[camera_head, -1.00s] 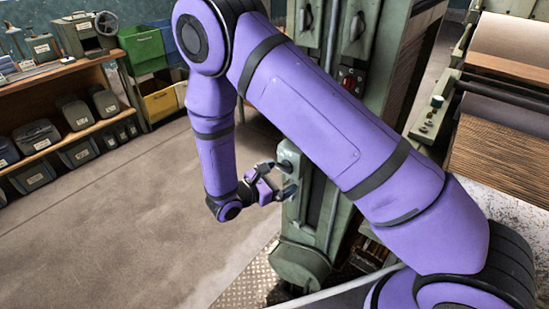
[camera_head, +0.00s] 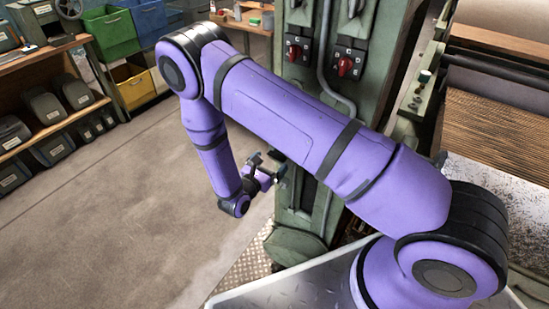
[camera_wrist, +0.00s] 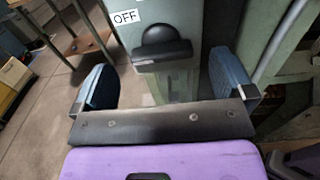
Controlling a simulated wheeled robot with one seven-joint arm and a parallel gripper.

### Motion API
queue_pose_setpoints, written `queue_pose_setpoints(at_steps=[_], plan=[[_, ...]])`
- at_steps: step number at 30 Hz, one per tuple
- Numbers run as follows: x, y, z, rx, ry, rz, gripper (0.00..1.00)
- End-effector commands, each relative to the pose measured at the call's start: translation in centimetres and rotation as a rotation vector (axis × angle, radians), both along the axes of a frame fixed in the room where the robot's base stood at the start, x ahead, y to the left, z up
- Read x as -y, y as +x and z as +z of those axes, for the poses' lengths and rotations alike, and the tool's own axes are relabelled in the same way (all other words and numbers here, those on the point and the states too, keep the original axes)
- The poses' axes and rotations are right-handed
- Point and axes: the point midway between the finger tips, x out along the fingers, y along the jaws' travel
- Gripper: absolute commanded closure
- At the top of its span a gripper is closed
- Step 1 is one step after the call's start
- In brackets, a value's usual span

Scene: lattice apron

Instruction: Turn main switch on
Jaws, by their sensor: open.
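In the wrist view a black switch handle (camera_wrist: 162,47) with a rounded hub sits on a green-grey machine face. A white label reading OFF (camera_wrist: 125,17) is to its upper left. The handle bar lies about level across the picture. My gripper (camera_wrist: 165,82) is open, with one blue-padded finger on each side below the handle, and nothing is between them. In the head view my gripper (camera_head: 268,167) is beside the green machine column (camera_head: 312,205). The black switch cannot be made out there. Whether the fingers touch anything is unclear.
Two red rotary switches (camera_head: 297,50) (camera_head: 347,66) sit higher on the column, above my arm. A vertical conduit (camera_head: 324,60) runs down between them. A shelf with grey bins (camera_head: 45,105) stands at the left. The floor (camera_head: 120,210) between is clear.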

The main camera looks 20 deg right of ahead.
Motion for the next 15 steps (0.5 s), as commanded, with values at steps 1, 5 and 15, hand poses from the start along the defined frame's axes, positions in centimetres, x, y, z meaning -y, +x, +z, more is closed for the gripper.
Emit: queue_pose_setpoints(at_steps=[1, 5, 15], plan=[[0.7, 0.4, 0.0, 0.0, 0.0, -0.003, 0.0], [1.8, 1.3, 0.0, 0.001, -0.001, -0.002, 0.0], [2.6, 1.9, 0.0, 0.0, 0.0, 0.0, 0.0]])
